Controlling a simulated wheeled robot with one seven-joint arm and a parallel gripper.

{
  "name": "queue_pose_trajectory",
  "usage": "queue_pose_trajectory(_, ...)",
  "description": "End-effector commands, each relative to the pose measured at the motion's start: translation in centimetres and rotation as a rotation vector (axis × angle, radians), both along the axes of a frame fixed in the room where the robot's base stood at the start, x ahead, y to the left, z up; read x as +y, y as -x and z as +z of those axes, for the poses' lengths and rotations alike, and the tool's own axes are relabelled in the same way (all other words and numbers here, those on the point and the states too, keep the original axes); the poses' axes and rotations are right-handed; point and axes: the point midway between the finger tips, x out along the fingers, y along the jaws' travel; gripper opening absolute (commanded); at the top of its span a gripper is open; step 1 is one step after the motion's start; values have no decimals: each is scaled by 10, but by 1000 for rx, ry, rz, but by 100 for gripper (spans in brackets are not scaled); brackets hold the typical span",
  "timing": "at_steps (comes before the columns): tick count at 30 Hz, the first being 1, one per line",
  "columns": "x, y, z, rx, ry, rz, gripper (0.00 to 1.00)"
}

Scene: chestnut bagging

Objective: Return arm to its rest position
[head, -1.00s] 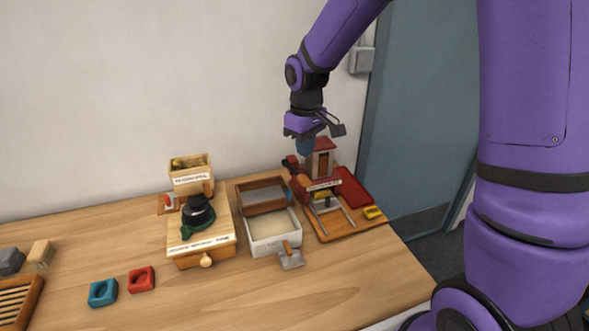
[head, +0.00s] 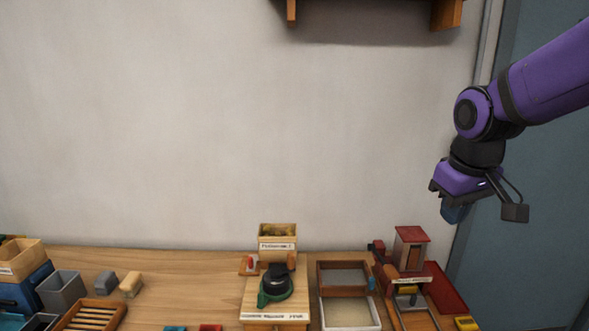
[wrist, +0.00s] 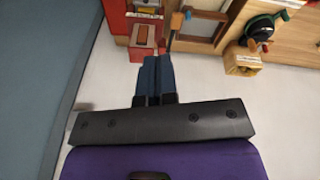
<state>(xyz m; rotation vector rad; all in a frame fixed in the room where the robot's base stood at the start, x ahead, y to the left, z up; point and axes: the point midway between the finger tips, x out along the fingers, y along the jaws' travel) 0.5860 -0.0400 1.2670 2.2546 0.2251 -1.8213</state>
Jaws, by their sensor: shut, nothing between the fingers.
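My gripper (head: 453,212) hangs at the right of the head view, at the end of my purple arm, in front of the wall and the blue-grey door. It is above the bench and touches nothing. In the wrist view, its two blue fingers (wrist: 152,72) are together with nothing between them.
The wooden bench (head: 215,290) runs along the wall. It bears a box with a dark and green device (head: 275,283), a sieve frame (head: 343,275), a white tray (head: 350,314), a slatted rack (head: 92,316) and bins at left. A shelf (head: 447,14) hangs above.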

Motion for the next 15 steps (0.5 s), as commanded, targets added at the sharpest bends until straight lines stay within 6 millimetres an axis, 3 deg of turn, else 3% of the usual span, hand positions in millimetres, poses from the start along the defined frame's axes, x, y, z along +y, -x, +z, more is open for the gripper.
queue_pose_trajectory(6, -10, 44, 26, -75, -22, -75, 0)
queue_pose_trajectory(15, -21, 103, 46, -169, -66, -173, 0)
